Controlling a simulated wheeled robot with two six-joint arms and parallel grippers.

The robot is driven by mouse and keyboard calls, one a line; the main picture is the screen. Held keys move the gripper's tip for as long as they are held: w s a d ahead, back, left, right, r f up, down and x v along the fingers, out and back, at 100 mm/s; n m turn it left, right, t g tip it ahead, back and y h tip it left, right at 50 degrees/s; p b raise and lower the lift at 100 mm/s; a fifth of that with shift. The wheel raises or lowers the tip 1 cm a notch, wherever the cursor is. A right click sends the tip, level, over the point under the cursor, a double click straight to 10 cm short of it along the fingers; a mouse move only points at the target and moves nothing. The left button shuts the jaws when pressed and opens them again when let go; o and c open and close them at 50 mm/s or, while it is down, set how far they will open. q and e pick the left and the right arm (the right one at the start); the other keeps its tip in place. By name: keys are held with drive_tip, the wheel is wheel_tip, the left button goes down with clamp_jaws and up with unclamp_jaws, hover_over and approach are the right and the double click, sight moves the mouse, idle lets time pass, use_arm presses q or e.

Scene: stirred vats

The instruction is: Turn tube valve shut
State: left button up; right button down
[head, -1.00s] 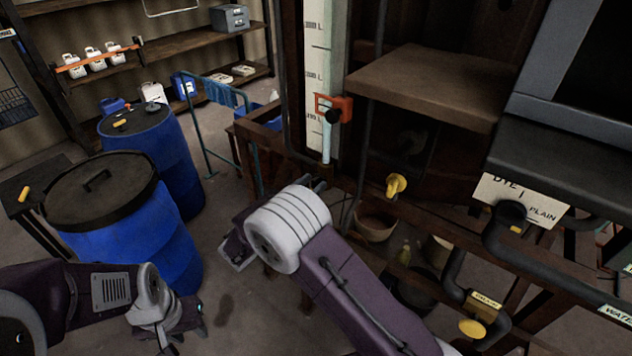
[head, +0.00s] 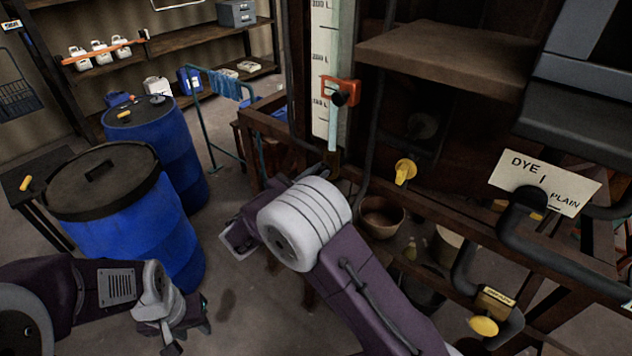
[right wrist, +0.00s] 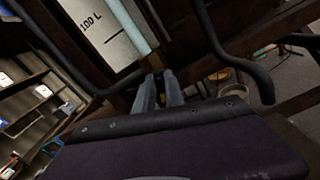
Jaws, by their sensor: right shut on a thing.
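The pale sight tube (head: 335,122) runs down beside a white litre scale (head: 322,70), with an orange clamp (head: 341,91) on it. In the right wrist view the tube (right wrist: 135,25) ends in a brass-coloured fitting (right wrist: 153,62). My right gripper (right wrist: 161,82) is shut on a small yellowish valve part (right wrist: 165,97) just below that fitting; the fingers hide most of it, so its angle cannot be told. In the head view my right wrist covers most of that gripper. My left gripper (head: 194,326) hangs low at the left, away from the tube; its jaw opening is unclear.
Dark pipes and wooden frame beams (head: 272,125) crowd the tube's foot. A yellow tap (head: 405,171) is to the right, with a bowl (head: 381,216) below. A yellow-handled pipe valve (head: 484,326) is at lower right. Blue barrels (head: 130,230) stand left.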

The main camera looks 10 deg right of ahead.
drive_tip(key=shift+s+d+f+m+b, duration=0.1)
drive_tip(key=shift+f+m+b, duration=0.1)
drive_tip(key=shift+m+b, duration=2.7)
drive_tip(key=shift+s+d+f+m+b, duration=0.1)
drive_tip(key=shift+f+m+b, duration=0.15)
drive_tip(key=shift+m+b, duration=2.65)
drive_tip(key=shift+s+d+f+m+b, duration=0.15)
drive_tip(key=shift+m+b, duration=1.25)
drive_tip(key=shift+b, duration=3)
drive_tip(key=shift+a, duration=0.1)
drive_tip(key=c, duration=1.4)
unclamp_jaws()
drive_tip(key=shift+w, duration=0.1)
drive_tip(key=shift+c, duration=0.2)
drive_tip(key=v, duration=0.9)
